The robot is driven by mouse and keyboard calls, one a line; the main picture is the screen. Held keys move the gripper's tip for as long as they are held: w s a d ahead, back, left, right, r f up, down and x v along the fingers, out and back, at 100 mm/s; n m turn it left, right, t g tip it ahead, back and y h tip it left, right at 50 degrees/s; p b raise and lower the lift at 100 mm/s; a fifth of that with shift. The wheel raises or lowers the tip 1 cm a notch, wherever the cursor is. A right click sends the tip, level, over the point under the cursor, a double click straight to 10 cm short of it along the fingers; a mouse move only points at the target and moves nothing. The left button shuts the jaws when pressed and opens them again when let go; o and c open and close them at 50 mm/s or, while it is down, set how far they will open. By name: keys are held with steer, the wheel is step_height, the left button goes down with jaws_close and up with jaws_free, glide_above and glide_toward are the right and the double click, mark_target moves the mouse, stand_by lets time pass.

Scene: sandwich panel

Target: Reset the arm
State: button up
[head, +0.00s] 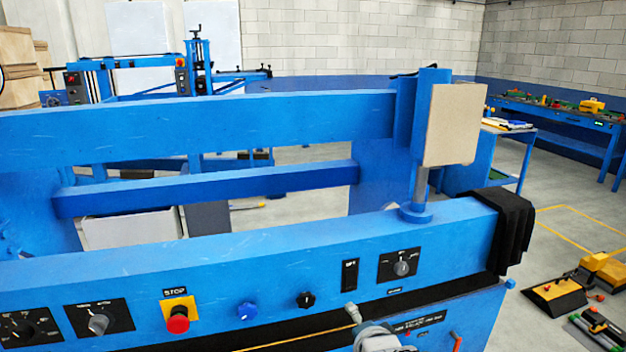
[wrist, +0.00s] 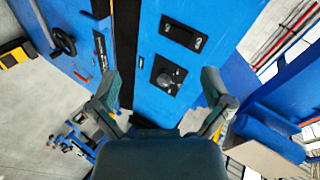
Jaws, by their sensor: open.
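My gripper (wrist: 160,78) shows in the wrist view with its two dark fingers spread wide apart and nothing held between them. I cannot tell the exact gap between fingertips and panel; no contact is visible. In the head view the same rotary knob (head: 401,268) and rocker switch (head: 349,275) are on the machine's front beam. The gripper's fingers cannot be made out there.
The blue machine (head: 250,250) fills the front. Its panel carries a red stop button (head: 178,319), a blue knob (head: 246,311) and a black knob (head: 305,299). An orange lever (head: 457,341) is at lower right. Yellow-black equipment (head: 556,294) lies on the floor at right.

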steer(key=s+d+r+n+g+h, duration=0.1)
steer(key=s+d+r+n+g, duration=0.2)
steer(key=s+n, duration=0.3)
steer(key=s+d+r+n+g+h, duration=0.1)
steer(key=s+d+r+n+g, duration=0.2)
steer(key=s, duration=1.1)
steer(key=d+n, duration=0.1)
steer(key=n, duration=0.2)
steer(key=shift+r+n, duration=0.3)
steer(key=shift+w, duration=0.1)
